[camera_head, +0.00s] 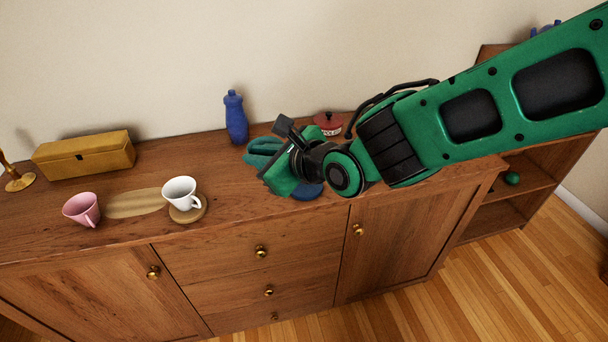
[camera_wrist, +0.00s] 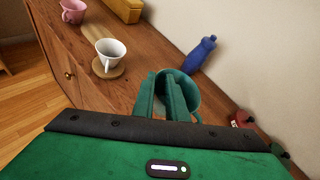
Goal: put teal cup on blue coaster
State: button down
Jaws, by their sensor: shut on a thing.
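The teal cup (camera_wrist: 193,92) is at my gripper (camera_wrist: 162,76) in the wrist view, with its open mouth showing behind the fingers. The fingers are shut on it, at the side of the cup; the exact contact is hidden. In the head view the teal cup (camera_head: 264,146) is partly hidden by my gripper, and I cannot tell whether it touches the cabinet top. The blue coaster (camera_head: 308,191) lies on the cabinet top near the front edge, below and right of the cup, mostly covered by my gripper and wrist. It is not visible in the wrist view.
A blue bottle (camera_head: 236,118) stands just behind the cup. A red lidded jar (camera_head: 328,123) stands behind my wrist. A white cup (camera_head: 180,192) sits on a wooden coaster (camera_head: 190,216) to the left, with a pink cup (camera_head: 81,209) and yellow box (camera_head: 84,155) beyond.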

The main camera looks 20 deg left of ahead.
jog(key=shift+w+d+f, duration=1)
jog(key=shift+w+f, duration=0.45)
jog(key=shift+f, duration=0.35)
jog(key=shift+w+d+f, duration=1.05)
jog(key=shift+w+f, duration=0.4)
jog(key=shift+f, duration=0.35)
jog(key=shift+w+d+f, duration=1)
jog(key=shift+w+f, duration=0.45)
jog(key=shift+f, duration=0.35)
jog(key=c, duration=1.7)
grip_release()
jog(key=shift+c, duration=0.2)
jog(key=v, duration=1.2)
jog(key=shift+w+d, duration=0.1)
jog(key=shift+d, duration=0.05)
